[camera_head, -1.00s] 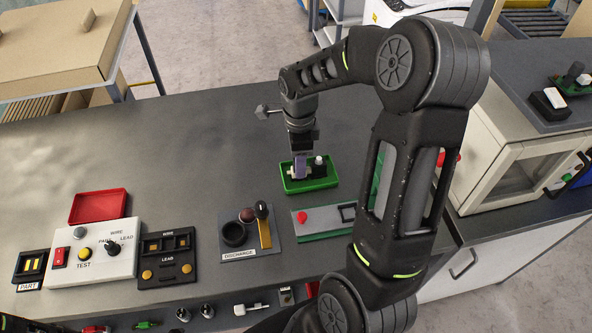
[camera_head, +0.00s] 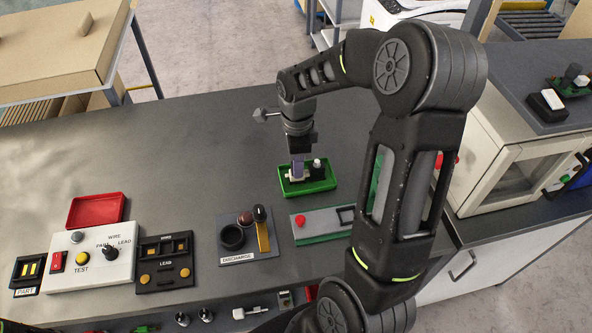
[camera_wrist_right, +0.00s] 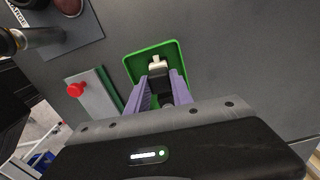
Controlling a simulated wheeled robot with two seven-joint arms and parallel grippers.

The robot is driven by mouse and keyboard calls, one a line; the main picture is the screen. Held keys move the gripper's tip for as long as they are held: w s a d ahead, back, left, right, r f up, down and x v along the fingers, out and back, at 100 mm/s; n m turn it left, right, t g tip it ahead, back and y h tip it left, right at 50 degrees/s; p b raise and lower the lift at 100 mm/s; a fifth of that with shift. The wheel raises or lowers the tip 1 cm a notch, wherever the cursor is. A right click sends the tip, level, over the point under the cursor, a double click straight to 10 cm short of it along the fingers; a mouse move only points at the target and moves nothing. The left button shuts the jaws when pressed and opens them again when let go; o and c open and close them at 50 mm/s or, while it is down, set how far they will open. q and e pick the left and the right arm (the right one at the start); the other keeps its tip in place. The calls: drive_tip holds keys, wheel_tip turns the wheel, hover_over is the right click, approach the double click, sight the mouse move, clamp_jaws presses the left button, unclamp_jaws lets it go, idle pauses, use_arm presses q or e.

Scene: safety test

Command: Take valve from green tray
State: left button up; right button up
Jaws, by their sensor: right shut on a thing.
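The green tray (camera_head: 322,186) lies on the grey bench in the head view, and it also shows in the right wrist view (camera_wrist_right: 133,66). My right gripper (camera_head: 297,176) reaches down into the tray. In the right wrist view its purple fingers (camera_wrist_right: 161,92) are shut on a small valve with a pale end (camera_wrist_right: 156,63) and a dark part between the fingers. The black body with a white cap (camera_head: 317,166) shows just right of the fingers in the head view. The fingers hide part of the valve. I cannot tell whether it touches the tray floor. My left gripper is not in view.
A grey-green panel with a red button (camera_head: 300,221) lies just in front of the tray. The discharge board (camera_head: 247,250), a white test box (camera_head: 120,265) and a red tray (camera_head: 96,210) stand to the left. A cream oven (camera_head: 480,150) stands right. Bench left of the green tray is clear.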

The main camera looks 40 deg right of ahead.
clamp_jaws()
drive_tip(key=shift+r+p, duration=2.3)
drive_tip(key=shift+r, duration=1)
